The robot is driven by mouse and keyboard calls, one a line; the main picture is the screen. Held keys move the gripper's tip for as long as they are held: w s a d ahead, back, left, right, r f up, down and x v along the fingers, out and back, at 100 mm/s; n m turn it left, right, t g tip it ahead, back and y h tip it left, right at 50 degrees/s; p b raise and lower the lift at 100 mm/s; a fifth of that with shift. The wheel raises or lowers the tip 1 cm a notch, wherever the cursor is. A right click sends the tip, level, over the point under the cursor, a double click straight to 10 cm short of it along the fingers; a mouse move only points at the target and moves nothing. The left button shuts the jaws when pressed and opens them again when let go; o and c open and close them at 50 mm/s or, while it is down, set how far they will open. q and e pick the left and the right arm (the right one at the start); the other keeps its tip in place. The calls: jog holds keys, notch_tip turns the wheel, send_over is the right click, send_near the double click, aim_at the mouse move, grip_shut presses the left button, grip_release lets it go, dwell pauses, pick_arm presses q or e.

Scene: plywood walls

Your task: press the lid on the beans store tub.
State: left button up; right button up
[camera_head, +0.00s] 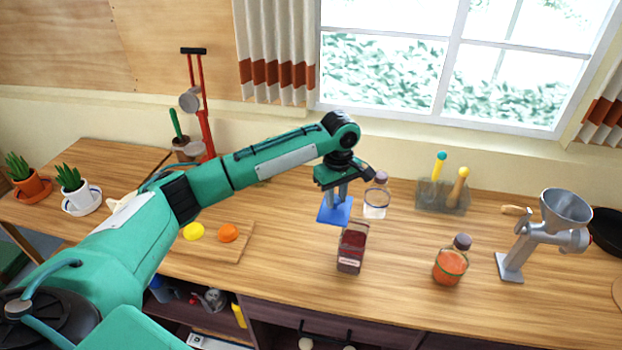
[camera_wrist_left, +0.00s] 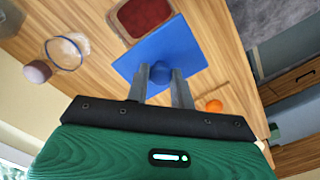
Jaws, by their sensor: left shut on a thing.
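My left gripper (camera_head: 340,190) is shut on a blue square lid (camera_head: 334,212) and holds it above the counter. In the left wrist view the fingers (camera_wrist_left: 162,88) grip a round knob at the middle of the lid (camera_wrist_left: 150,50). The store tub (camera_head: 352,247), clear with dark red beans and a label, stands open on the counter just in front of the lid. In the left wrist view the tub (camera_wrist_left: 140,18) shows beyond the lid's edge, beside it and not covered. My right gripper is in neither view.
A clear jar (camera_head: 376,198) stands close behind the tub. A jar of orange contents (camera_head: 451,262) and a metal grinder (camera_head: 540,235) stand to the right. A cutting board (camera_head: 236,246) with a lemon (camera_head: 194,231) and an orange (camera_head: 228,232) lies left.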

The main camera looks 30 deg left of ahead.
pick_arm(q)
jog(key=d+p, duration=0.3)
jog(key=d, duration=0.2)
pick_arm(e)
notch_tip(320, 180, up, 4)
pick_arm(q)
notch_tip(320, 180, down, 6)
jog(key=b, duration=0.5)
jog(key=shift+w+d, duration=0.45)
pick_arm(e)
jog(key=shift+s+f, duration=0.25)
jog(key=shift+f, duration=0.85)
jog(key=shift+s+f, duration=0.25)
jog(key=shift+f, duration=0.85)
pick_arm(q)
jog(key=shift+p, duration=1.15)
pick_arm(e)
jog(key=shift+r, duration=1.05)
pick_arm(q)
jog(key=shift+f+p, duration=0.15)
jog(key=shift+p, duration=1.5)
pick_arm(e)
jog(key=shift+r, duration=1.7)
pick_arm(q)
jog(key=o, duration=1)
jog(key=shift+o, duration=0.6)
